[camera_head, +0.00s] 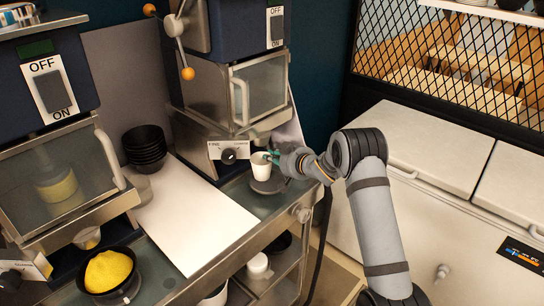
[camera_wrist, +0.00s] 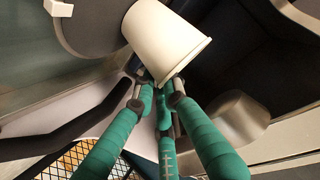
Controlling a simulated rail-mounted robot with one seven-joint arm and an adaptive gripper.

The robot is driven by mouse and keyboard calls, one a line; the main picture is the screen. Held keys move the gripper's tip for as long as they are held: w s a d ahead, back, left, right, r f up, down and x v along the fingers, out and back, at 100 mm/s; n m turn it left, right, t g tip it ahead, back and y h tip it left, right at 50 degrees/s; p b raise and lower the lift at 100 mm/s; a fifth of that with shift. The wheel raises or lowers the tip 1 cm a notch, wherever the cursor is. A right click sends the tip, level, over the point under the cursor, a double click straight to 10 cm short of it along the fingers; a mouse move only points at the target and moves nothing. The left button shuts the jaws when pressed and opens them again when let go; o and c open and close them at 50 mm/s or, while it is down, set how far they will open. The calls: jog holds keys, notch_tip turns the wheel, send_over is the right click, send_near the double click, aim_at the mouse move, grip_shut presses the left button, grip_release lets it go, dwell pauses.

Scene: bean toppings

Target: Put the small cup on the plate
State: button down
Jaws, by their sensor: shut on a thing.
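The small cup (camera_head: 261,166) is white and upright, on or just above the dark round plate (camera_head: 272,185); I cannot tell whether they touch. In the wrist view the cup (camera_wrist: 166,42) shows in front of the grey plate (camera_wrist: 88,22). My gripper (camera_head: 272,157), with green fingers, comes in from the right and is shut on the cup near its rim. In the wrist view the fingertips (camera_wrist: 160,84) meet the cup's rim, and part of their contact is hidden.
A machine with a knob (camera_head: 229,156) stands just behind the cup. A white board (camera_head: 190,215) lies to the left on the counter. Stacked black bowls (camera_head: 144,144) and a bowl of yellow grains (camera_head: 108,272) stand farther left. The counter's front edge is close.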

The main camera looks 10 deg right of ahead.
jog(key=shift+f, duration=0.2)
jog(key=c, duration=1.8)
grip_release()
jog(key=shift+o, duration=0.2)
jog(key=shift+r, duration=0.2)
jog(key=b+v, duration=0.3)
jog(key=v, duration=0.9)
